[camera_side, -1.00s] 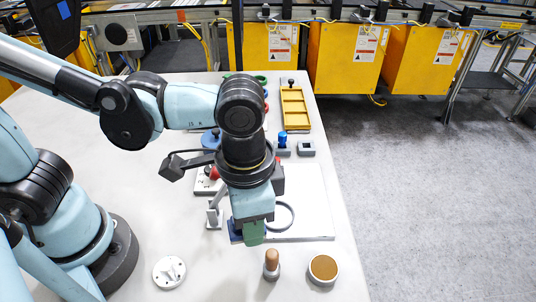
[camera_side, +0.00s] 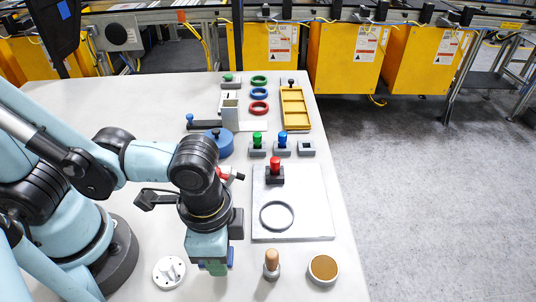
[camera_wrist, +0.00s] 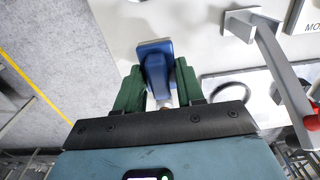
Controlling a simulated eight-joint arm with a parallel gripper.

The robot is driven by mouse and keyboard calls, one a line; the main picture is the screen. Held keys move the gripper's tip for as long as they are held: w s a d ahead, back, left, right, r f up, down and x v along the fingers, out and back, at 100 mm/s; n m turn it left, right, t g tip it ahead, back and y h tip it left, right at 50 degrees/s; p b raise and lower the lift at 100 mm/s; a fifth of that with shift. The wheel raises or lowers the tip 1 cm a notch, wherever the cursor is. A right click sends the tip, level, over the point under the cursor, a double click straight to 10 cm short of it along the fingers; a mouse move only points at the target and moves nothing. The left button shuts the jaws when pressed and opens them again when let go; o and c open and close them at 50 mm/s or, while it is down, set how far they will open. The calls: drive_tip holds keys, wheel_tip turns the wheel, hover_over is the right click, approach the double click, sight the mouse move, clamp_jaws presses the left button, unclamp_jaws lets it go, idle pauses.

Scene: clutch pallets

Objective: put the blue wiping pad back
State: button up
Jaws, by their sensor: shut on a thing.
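My gripper (camera_side: 214,268) is low over the left part of the table, left of the grey plate (camera_side: 318,222). In the wrist view its green fingers (camera_wrist: 158,92) are shut on the blue wiping pad (camera_wrist: 154,50). The pad's wide blue face shows beyond the fingertips. In the side view the pad is mostly hidden by my gripper, and I cannot tell whether it touches the table.
A white round piece with a grip (camera_side: 169,271) is just left of my gripper. A wooden-handled tool (camera_side: 271,262) and a brown-topped tin (camera_side: 323,269) are to the right. The plate bears a dark ring (camera_side: 277,229) and a red-knobbed block (camera_side: 275,172).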

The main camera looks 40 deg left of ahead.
drive_tip(key=shift+f, duration=1.75)
drive_tip(key=shift+f, duration=0.15)
drive_tip(key=o, duration=1.1)
drive_tip(key=shift+r, duration=6.15)
